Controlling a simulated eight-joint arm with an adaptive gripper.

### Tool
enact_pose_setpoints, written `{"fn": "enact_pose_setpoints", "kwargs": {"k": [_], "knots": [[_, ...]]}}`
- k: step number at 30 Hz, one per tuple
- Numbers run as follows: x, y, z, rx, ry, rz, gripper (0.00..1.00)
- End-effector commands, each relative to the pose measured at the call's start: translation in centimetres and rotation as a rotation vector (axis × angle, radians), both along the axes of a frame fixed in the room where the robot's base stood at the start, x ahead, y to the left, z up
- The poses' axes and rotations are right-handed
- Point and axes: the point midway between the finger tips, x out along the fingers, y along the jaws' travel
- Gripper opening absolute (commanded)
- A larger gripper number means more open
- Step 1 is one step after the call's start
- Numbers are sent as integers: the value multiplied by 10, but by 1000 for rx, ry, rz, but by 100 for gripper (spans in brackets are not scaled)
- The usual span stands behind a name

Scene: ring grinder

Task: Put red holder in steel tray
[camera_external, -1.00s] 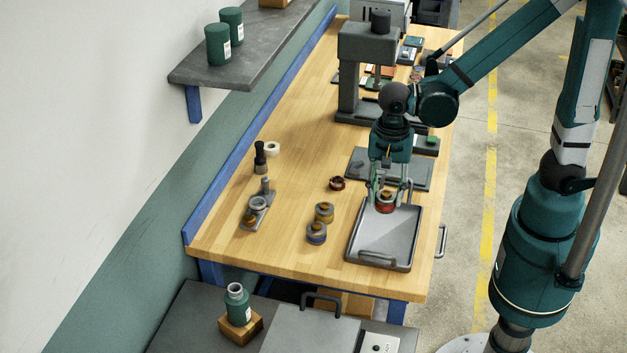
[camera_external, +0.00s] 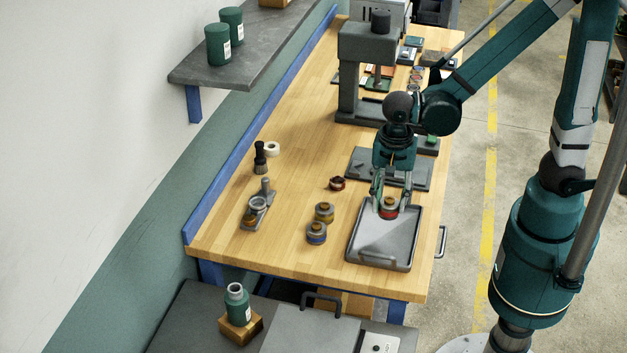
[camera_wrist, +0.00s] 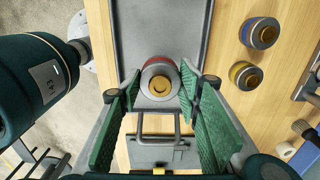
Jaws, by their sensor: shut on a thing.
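The red holder (camera_external: 388,208), with a brassy top and a red band, is between the fingers of my gripper (camera_external: 389,203). In the wrist view my green finger pads stand on both sides of the holder (camera_wrist: 160,82), and my gripper (camera_wrist: 158,88) is shut on it. The steel tray (camera_external: 384,243) is a shallow grey tray at the bench's front right. The holder is upright over the far end of the tray, inside its rim in the wrist view (camera_wrist: 157,30). I cannot tell whether it touches the tray floor.
A yellow-banded holder (camera_external: 324,212) and a blue-banded holder (camera_external: 316,232) stand left of the tray. A dark red ring (camera_external: 337,184) lies farther back. A grey plate (camera_external: 362,168) lies behind the tray. A press (camera_external: 366,70) stands beyond. The tray's front is clear.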

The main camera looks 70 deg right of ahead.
Motion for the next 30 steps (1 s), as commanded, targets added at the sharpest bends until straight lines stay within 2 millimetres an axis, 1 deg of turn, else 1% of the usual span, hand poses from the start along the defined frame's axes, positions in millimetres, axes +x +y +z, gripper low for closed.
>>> {"fn": "enact_pose_setpoints", "kwargs": {"k": [3, 9, 13, 24, 30], "knots": [[1, 0, -14, 0, 0, 0, 10], [1, 0, -30, 0, 0, 0, 10], [0, 0, -33, 0, 0, 0, 10], [0, 0, -34, 0, 0, 0, 10], [0, 0, -44, 0, 0, 0, 10]]}}
